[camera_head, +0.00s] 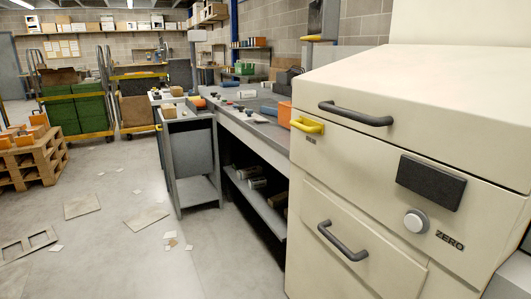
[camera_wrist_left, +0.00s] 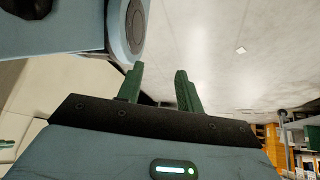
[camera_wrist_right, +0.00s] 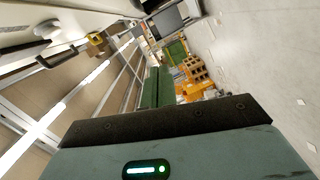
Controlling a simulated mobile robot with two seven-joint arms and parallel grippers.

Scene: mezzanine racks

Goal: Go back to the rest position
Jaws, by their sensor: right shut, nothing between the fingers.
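Neither gripper shows in the head view. In the left wrist view, my left gripper (camera_wrist_left: 158,80) has its two green fingers apart, with nothing between them. Pale floor lies behind them. In the right wrist view, my right gripper (camera_wrist_right: 157,75) has its green fingers together, with nothing held. A cream machine front lies along the left side of that view, apart from the fingers.
A cream cabinet machine (camera_head: 400,90) with dark handles stands close on the right. A grey workbench (camera_head: 245,125) runs beyond it. A grey cart (camera_head: 192,160) stands at its end. Pallets (camera_head: 35,160) are at left. Flat scraps (camera_head: 82,207) lie on the mostly open floor.

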